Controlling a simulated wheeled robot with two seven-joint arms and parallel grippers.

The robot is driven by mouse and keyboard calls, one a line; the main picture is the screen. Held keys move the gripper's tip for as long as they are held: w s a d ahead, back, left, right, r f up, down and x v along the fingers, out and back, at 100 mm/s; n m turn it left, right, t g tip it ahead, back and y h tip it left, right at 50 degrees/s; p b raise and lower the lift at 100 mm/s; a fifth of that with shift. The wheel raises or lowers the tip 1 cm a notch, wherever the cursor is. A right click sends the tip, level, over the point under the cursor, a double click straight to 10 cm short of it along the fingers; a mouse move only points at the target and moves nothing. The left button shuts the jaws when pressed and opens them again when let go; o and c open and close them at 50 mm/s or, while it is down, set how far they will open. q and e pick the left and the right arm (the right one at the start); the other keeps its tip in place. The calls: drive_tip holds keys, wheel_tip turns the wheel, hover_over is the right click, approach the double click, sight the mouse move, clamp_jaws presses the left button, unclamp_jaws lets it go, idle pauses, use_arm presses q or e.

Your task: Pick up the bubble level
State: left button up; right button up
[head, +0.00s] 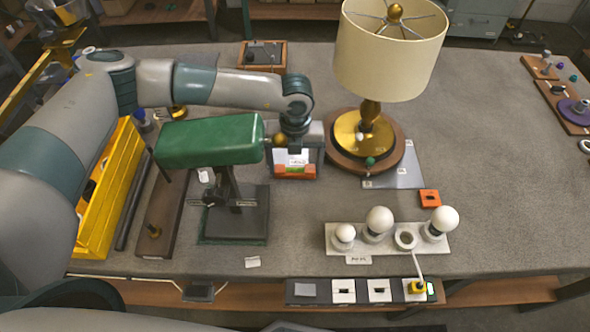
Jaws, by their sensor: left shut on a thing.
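My left gripper (297,149) points down over a small dark-edged tray (275,175) near the middle of the table, just left of the lamp. It is shut on what looks like the bubble level (298,170), a small orange-red bar with a green part, low at the tray. The wrist hides much of the grip, and I cannot tell whether the level is clear of the tray. My right gripper is not in view.
A lamp with a cream shade (388,50) stands close right of the gripper. A green-shaded lamp (210,142) is close on the left. A bulb holder (340,250) sits at the front and a yellow case (108,190) at the left.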

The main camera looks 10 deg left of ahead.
sight(295, 168)
use_arm(q)
wheel_tip(295, 168, up, 8)
drive_tip(key=b, duration=0.3)
drive_tip(key=shift+r, duration=0.2)
drive_tip(key=shift+r+b, duration=0.4)
drive_tip(key=shift+r, duration=0.45)
